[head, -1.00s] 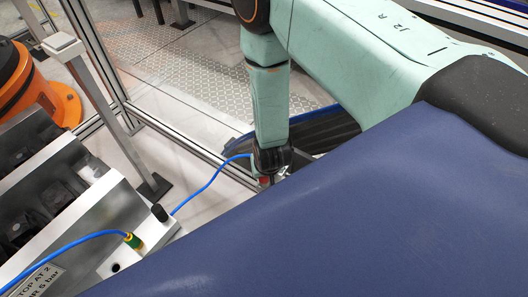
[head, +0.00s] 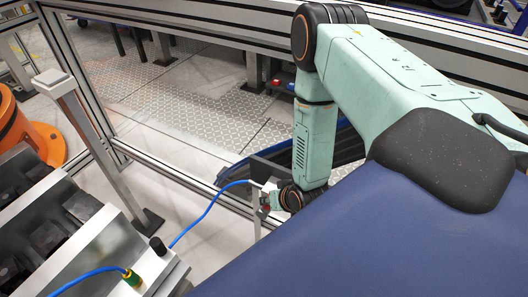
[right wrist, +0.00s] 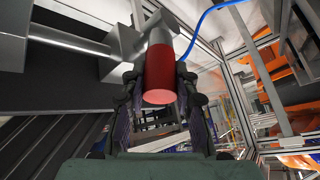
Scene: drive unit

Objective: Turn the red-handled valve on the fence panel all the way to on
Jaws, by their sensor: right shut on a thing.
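The red valve handle (right wrist: 159,75) shows large in the right wrist view, joined to a grey metal valve body (right wrist: 125,42). The fingers of my right gripper (right wrist: 160,95) stand on either side of the red handle and are shut on it. My left gripper is not in view.
A blue hose (head: 209,208) runs from the valve area to a grey metal block (head: 150,270) at lower left. A grey post (head: 100,145) stands beside it. Fence rails (head: 170,165) cross behind. Orange machinery (head: 40,140) is at far left.

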